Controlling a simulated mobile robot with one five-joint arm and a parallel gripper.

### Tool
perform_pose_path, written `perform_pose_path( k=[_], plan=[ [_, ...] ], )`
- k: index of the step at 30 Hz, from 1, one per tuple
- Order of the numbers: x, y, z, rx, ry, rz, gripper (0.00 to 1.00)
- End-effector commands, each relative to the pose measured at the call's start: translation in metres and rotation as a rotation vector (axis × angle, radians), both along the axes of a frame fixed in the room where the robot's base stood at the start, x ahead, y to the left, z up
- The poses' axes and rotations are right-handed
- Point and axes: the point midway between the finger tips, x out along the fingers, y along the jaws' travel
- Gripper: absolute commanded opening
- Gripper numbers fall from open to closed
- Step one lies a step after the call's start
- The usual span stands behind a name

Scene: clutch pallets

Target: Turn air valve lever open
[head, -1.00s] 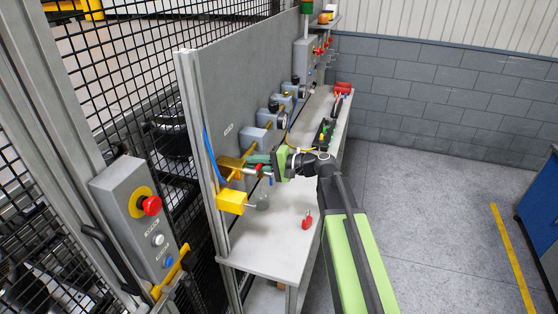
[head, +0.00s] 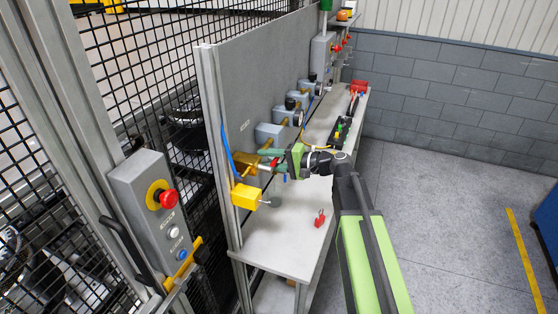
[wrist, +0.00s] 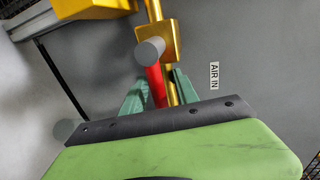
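The brass air valve (head: 247,166) is on the grey panel, next to the "AIR IN" label in the wrist view. Its red lever (wrist: 156,84) points from the valve body toward my gripper. My gripper (wrist: 160,88) has its green fingers apart, one on each side of the lever. Brass pipe shows between the lever and the right finger, so the fingers look open around it. Whether either finger touches the lever I cannot tell. The lever's near end is hidden by my gripper's dark front edge. In the head view the fingers are small beside the valve.
A yellow block (head: 246,196) with a grey-ended pin sits just below the valve. Blue-grey air units (head: 270,135) line the panel beyond it. A red padlock (head: 320,218) lies on the grey bench (head: 285,240). A control box (head: 153,205) stands at left. Floor at right is clear.

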Motion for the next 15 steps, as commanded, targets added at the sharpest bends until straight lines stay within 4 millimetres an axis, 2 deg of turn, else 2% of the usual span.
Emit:
perform_pose_path(
  k=[5, 8, 15],
  plan=[
    [-0.001, -0.004, 0.001, 0.001, 0.000, -0.002, 0.36],
    [-0.006, -0.016, 0.005, 0.001, 0.000, -0.002, 0.36],
    [-0.030, -0.075, 0.019, 0.001, 0.001, -0.004, 0.36]
  ],
)
